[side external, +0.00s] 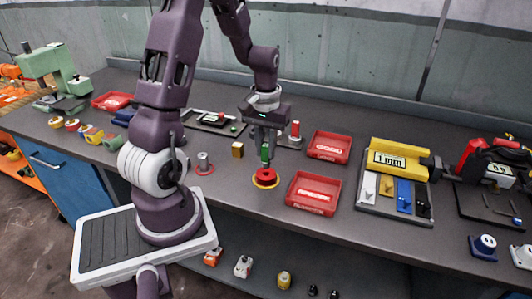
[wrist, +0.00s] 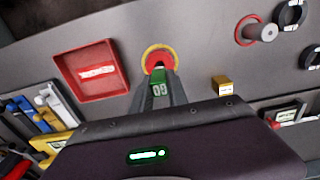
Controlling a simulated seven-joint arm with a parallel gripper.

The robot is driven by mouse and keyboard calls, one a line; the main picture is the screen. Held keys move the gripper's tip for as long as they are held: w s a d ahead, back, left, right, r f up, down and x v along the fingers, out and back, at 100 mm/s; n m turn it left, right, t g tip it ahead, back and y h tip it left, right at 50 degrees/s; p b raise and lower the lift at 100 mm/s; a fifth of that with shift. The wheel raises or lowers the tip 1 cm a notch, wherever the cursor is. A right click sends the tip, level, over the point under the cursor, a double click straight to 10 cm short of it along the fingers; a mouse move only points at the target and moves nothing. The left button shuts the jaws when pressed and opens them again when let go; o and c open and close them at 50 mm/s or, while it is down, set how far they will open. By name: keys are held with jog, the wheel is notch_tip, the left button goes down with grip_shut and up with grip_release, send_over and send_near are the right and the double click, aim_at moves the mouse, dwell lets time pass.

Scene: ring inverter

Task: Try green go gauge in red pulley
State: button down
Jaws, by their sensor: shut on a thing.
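The green go gauge (side external: 266,153) is held upright between the fingers of my gripper (side external: 265,146). It also shows in the wrist view (wrist: 159,92), between the two grey fingers (wrist: 159,88) and marked with a label. The red pulley (side external: 265,174) sits on a yellow ring-shaped base (side external: 265,183) on the bench, directly below the gauge. In the wrist view the red pulley (wrist: 160,57) lies just beyond the fingertips. The gauge's lower end is at or just above the pulley's middle; I cannot tell whether it is inside the bore.
Two red trays stand to the right, one in front (side external: 314,193) and one behind (side external: 329,146). A brass block (side external: 238,150) and a grey cylinder on a red ring (side external: 204,164) are to the left. Bare bench lies in front.

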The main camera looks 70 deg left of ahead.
jog(key=shift+r, duration=2.25)
jog(key=shift+r, duration=0.1)
jog(key=shift+f, duration=2.7)
jog(key=shift+f, duration=0.95)
jog(key=shift+r, duration=3.55)
